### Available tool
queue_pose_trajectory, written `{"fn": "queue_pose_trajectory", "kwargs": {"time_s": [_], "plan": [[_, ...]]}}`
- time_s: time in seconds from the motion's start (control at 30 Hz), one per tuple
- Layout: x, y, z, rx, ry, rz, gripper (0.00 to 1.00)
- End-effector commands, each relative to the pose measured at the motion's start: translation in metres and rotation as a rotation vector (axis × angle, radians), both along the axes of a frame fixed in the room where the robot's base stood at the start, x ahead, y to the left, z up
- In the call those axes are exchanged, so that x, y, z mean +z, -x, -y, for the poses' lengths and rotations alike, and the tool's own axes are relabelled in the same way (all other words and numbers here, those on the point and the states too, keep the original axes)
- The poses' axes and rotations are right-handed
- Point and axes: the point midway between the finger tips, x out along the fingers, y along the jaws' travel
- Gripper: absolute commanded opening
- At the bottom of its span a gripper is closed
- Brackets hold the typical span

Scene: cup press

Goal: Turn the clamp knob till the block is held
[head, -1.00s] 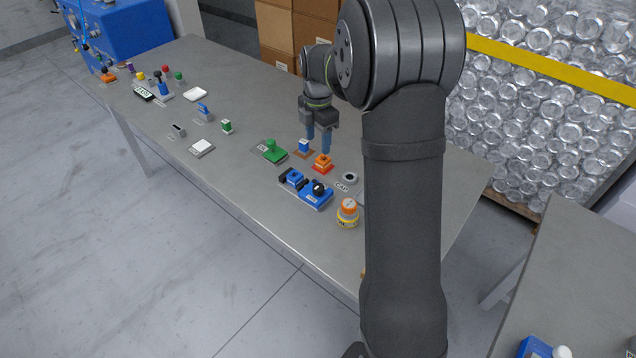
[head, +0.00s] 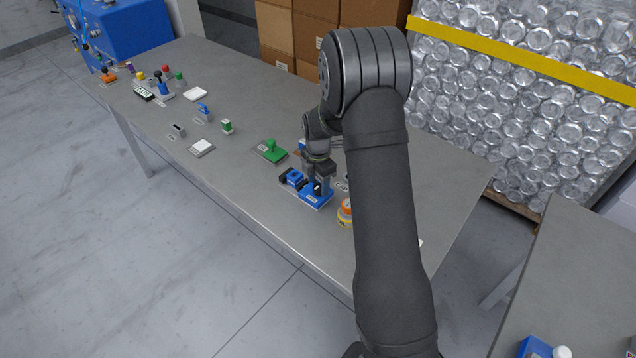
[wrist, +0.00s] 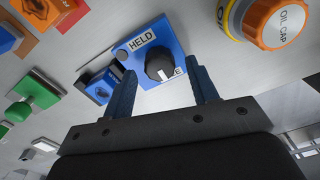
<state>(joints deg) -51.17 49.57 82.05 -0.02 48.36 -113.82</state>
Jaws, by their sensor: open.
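The clamp has a blue base (head: 316,200), which also shows in the wrist view (wrist: 178,42). Its black round knob (wrist: 158,66) has a white mark turned toward a partly hidden label ending in "E". A "HELD" label (wrist: 143,40) sits on the other side of the knob. A blue block (head: 295,177) lies at the black jaw parts left of the knob; it also shows in the wrist view (wrist: 98,87). I cannot tell whether the jaw touches it. My gripper (wrist: 162,75) is open, its blue fingers on either side of the knob, apart from it.
An orange and yellow oil cap (wrist: 276,22) stands close right of the clamp; in the head view (head: 345,209) my arm partly covers it. A green-handled piece (head: 271,151) stands to the left. The table (head: 240,180) is bare toward its front edge.

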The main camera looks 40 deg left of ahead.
Motion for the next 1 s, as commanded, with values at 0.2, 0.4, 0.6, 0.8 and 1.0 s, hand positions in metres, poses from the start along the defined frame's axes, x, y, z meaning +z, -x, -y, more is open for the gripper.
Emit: {"fn": "queue_pose_trajectory", "kwargs": {"time_s": [0.2, 0.4, 0.6, 0.8, 1.0], "plan": [[-0.0066, 0.0001, 0.0002, 0.0, 0.001, 0.0, 0.53], [-0.0062, 0.0001, 0.0002, 0.0, 0.0, 0.0, 0.46], [-0.006, 0.0, 0.0001, 0.0, 0.0, 0.0, 0.09], [-0.0059, 0.0, 0.0002, -0.01, 0.001, 0.0, 0.09], [-0.006, 0.0, 0.0, -0.072, 0.001, 0.0, 0.09]]}}
